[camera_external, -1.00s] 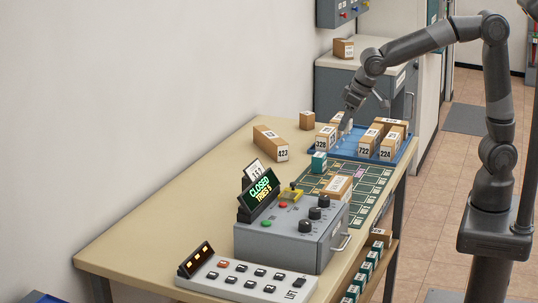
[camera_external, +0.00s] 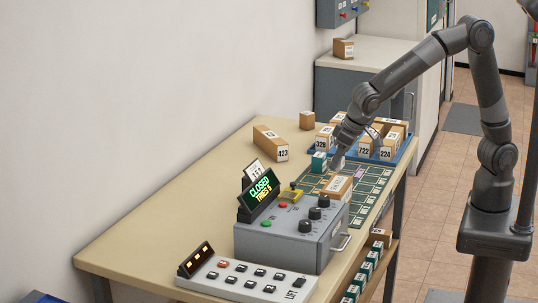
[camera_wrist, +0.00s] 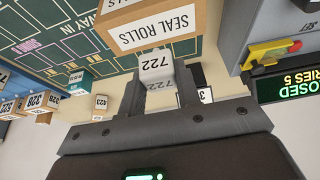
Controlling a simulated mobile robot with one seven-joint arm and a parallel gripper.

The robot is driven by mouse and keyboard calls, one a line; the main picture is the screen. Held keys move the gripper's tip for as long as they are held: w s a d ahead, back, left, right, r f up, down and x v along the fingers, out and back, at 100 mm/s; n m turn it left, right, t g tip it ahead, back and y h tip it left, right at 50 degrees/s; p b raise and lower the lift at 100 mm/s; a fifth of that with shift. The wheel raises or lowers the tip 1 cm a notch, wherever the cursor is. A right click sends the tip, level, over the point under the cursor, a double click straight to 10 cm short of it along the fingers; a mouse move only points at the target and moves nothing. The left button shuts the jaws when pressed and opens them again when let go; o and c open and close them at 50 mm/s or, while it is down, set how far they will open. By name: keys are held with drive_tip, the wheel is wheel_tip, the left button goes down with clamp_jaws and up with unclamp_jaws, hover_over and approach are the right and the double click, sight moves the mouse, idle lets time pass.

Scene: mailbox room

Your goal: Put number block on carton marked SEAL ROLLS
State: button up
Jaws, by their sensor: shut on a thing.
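The number block (camera_wrist: 156,62), white and marked 722, is gripped between the two fingers of my gripper (camera_wrist: 160,88). In the external view my gripper (camera_external: 338,160) is over the far part of the sorting mat, beyond the carton; the block is hard to make out there. The brown carton marked SEAL ROLLS (camera_wrist: 157,27) lies just beyond the block in the wrist view. In the external view the carton (camera_external: 336,188) lies on the mat behind the grey control box, with a white label on top. I cannot tell the block's height over the carton.
The grey control box (camera_external: 285,240) with knobs and a CLOSED display (camera_external: 262,190) stands close to the carton. A teal block (camera_external: 319,162) stands left of my gripper. A blue tray (camera_external: 402,157) of numbered cartons lies behind. The table's left part is clear.

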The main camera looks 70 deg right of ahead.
sight(338, 169)
drive_tip(key=shift+f, duration=1.65)
drive_tip(key=shift+f, duration=0.2)
drive_tip(key=o, duration=0.9)
drive_tip(key=shift+o, duration=0.2)
drive_tip(key=v, duration=1.2)
drive_tip(key=shift+r, duration=0.25)
drive_tip(key=s+d+r, duration=0.2)
drive_tip(key=s+d, duration=0.2)
drive_tip(key=d, duration=0.5)
drive_tip(key=s+d+r, duration=0.2)
drive_tip(key=s+d, duration=0.1)
drive_tip(key=d, duration=0.6)
drive_tip(key=s+d+f+t, duration=0.1)
drive_tip(key=s+d, duration=0.9)
drive_tip(key=s, duration=0.1)
drive_tip(key=shift+s+f, duration=0.35)
drive_tip(key=shift+s, duration=0.05)
